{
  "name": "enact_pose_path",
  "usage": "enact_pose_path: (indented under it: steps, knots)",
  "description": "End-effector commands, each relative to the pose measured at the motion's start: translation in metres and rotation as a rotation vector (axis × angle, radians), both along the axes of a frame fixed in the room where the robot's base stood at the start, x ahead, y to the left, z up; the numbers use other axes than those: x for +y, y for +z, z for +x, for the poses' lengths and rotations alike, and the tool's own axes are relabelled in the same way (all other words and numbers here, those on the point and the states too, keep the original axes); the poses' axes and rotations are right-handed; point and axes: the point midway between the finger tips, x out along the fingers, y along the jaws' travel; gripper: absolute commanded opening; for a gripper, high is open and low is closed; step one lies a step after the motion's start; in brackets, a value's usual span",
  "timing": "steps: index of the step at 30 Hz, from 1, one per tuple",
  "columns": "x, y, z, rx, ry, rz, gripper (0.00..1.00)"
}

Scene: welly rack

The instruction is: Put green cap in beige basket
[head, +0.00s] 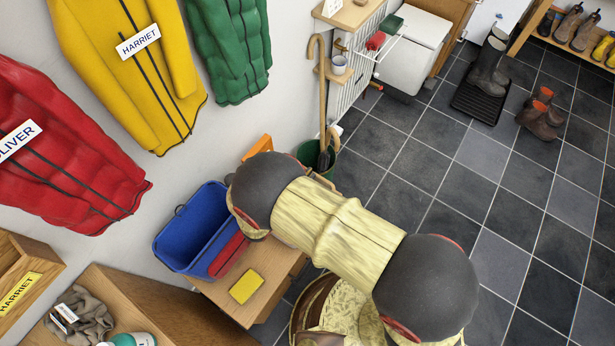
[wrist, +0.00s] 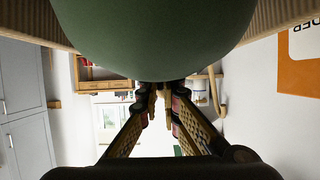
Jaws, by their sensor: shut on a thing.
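The green cap (wrist: 155,40) fills the top middle of the wrist view as a smooth, dark green dome. My gripper (wrist: 160,95) is shut on its near edge, with both fingertips meeting there. Beige ribbed walls, which look like the beige basket (wrist: 28,22), show on both sides of the cap. I cannot tell whether the cap touches them or how deep it sits between them. In the head view my own arm hides the gripper, and neither cap nor basket can be made out.
A blue bin (head: 190,228) and a yellow sponge-like block (head: 246,287) are on the wooden bench (head: 225,300). An orange sign (wrist: 300,68) stands close by. A green bucket (head: 312,153) holds a cane. Coats hang on the wall.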

Motion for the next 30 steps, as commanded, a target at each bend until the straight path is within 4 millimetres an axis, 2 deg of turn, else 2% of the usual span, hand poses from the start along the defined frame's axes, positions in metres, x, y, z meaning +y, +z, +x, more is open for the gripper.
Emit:
enact_pose_path:
  steps: [18, 19, 21, 27, 30]
  knots:
    - [0.0001, -0.0098, 0.0001, 0.000, 0.000, 0.000, 0.00]
    - [0.0000, -0.0099, 0.0000, 0.000, 0.000, 0.000, 0.07]
    - [0.0000, -0.0097, 0.0000, 0.000, 0.000, 0.000, 0.11]
    - [-0.0001, -0.0099, 0.0000, 0.000, 0.000, 0.000, 0.22]
    - [-0.0001, -0.0100, -0.0001, 0.000, 0.000, 0.000, 0.24]
